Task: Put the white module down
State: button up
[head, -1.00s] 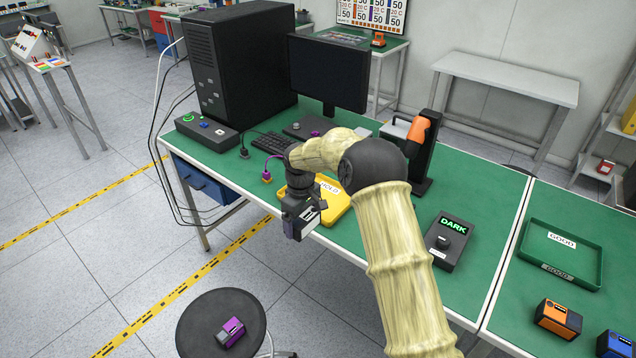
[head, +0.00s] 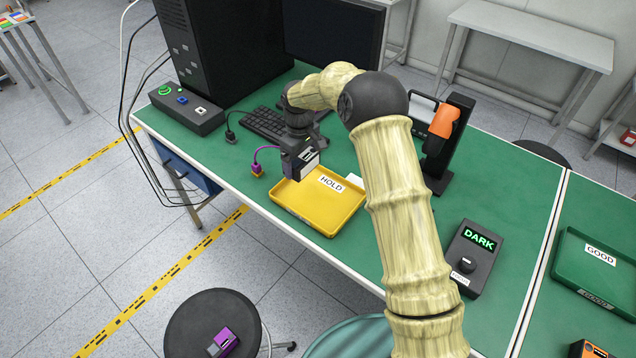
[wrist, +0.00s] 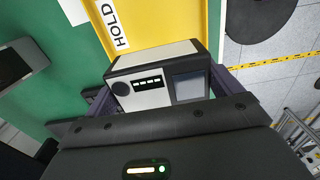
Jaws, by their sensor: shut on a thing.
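The white module (wrist: 160,82) is between the fingers of my gripper (wrist: 165,95) in the wrist view, its face with a dark round knob, a small row of slots and a grey screen showing. In the head view my gripper (head: 299,160) is shut on the module (head: 307,166), which hangs beside the upper left part of the yellow HOLD tray (head: 292,204). The tray lies on the green bench and also shows behind the module in the wrist view (wrist: 184,22). I see nothing in the tray; the arm and gripper hide a little of its far side.
A purple cable plug (head: 257,170) lies left of the tray, and a keyboard (head: 264,124) lies behind. A black DARK box (head: 468,262) and a green GOOD tray (head: 575,275) are at right. A stool (head: 205,310) holds a purple module (head: 226,341).

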jog(key=shift+w, duration=0.6)
jog(key=shift+s, duration=0.1)
jog(key=shift+r, duration=0.1)
jog(key=p, duration=0.2)
send_over(303, 188)
jog(key=shift+f, duration=3.15)
jog(key=shift+f, duration=0.15)
